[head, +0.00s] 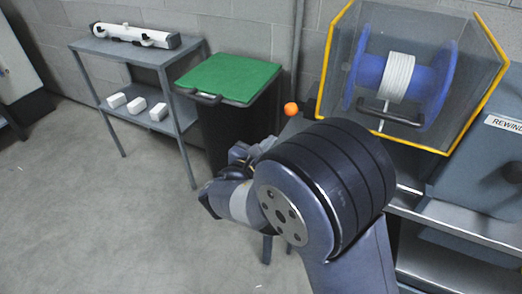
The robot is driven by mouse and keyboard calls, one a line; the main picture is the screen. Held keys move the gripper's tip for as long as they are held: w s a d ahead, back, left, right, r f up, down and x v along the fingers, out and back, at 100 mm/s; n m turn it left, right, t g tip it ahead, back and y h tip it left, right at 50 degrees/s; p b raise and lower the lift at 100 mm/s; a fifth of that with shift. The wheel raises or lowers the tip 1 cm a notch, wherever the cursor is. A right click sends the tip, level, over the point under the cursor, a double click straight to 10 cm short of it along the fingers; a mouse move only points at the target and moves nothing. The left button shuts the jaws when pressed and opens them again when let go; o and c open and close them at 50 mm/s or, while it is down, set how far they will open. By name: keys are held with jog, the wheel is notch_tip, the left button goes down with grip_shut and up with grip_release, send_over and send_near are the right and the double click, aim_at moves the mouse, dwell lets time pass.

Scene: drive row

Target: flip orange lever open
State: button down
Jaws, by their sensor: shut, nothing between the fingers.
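An orange ball-shaped knob (291,109) shows just above my arm, between the green-lidded bin and the yellow-edged reel box. I take it for the end of the orange lever; the rest of the lever is hidden behind my arm or too small to make out. My arm's large dark joint fills the middle of the view. Its smaller wrist parts show at the left, in front of the bin. My gripper's fingers are not visible, so I cannot tell how close they are to the knob.
A black bin with a green lid (228,78) stands behind my arm. A grey shelf table (150,55) with white blocks is at left. A clear box (330,60) with yellow edges holds a blue cable reel (440,75). A "REWIND" cabinet (470,170) is at right. Floor at left is clear.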

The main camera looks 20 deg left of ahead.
aim_at(296, 108)
jog(key=w+d+r, duration=0.1)
jog(key=w+r, duration=0.1)
jog(key=w, duration=0.4)
jog(key=shift+d+r+p, duration=0.15)
jog(key=shift+r+p, duration=0.05)
jog(key=shift+p, duration=0.2)
jog(key=shift+w+r, duration=0.1)
jog(key=shift+r, duration=0.05)
